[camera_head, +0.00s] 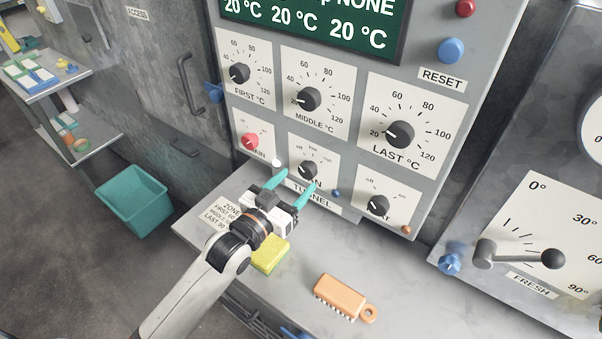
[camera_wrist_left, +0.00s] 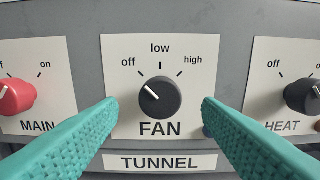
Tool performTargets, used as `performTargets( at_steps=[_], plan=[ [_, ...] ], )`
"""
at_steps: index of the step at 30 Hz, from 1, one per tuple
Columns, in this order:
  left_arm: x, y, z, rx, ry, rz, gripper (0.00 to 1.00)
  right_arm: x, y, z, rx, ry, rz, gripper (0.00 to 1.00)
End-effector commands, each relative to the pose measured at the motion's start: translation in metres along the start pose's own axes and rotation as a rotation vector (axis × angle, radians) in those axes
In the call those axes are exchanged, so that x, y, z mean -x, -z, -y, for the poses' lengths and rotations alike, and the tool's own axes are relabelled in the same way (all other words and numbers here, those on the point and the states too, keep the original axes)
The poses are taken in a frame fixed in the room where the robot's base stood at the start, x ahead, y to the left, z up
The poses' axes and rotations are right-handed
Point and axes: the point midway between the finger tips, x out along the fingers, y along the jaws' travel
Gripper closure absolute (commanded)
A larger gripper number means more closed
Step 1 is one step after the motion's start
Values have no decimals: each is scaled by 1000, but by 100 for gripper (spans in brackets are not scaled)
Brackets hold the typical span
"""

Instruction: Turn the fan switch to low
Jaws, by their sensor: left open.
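The fan switch (camera_wrist_left: 160,97) is a round black knob on a white plate marked off, low and high. Its white pointer line is turned up and left, toward off. In the head view the fan switch (camera_head: 308,170) is on the lower row of the panel. My left gripper (camera_head: 291,184) is open in front of it, with teal fingers. In the left wrist view the left gripper's fingers (camera_wrist_left: 160,110) stand apart on either side of the knob, not touching it. My right gripper is not in view.
The red main knob (camera_wrist_left: 14,96) is left of the fan plate and the black heat knob (camera_wrist_left: 303,96) is right of it. A yellow sponge (camera_head: 270,254) and an orange brush (camera_head: 340,296) lie on the grey ledge (camera_head: 400,290) below.

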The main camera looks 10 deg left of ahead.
Motion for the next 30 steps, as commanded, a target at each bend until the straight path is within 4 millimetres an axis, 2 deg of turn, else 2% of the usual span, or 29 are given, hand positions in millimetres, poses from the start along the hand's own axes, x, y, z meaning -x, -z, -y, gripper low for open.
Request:
performTargets(
  at_steps=[1,6,17,25,30],
  plan=[
    [-9,-2,0,0,0,2,40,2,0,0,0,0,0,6],
    [-26,-1,0,0,0,0,40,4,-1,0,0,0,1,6],
    [-32,0,0,0,0,-1,40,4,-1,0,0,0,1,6],
    [-31,0,0,0,0,-1,83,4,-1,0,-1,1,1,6],
    [-31,0,0,-7,0,-2,85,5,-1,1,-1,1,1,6]
  ],
)
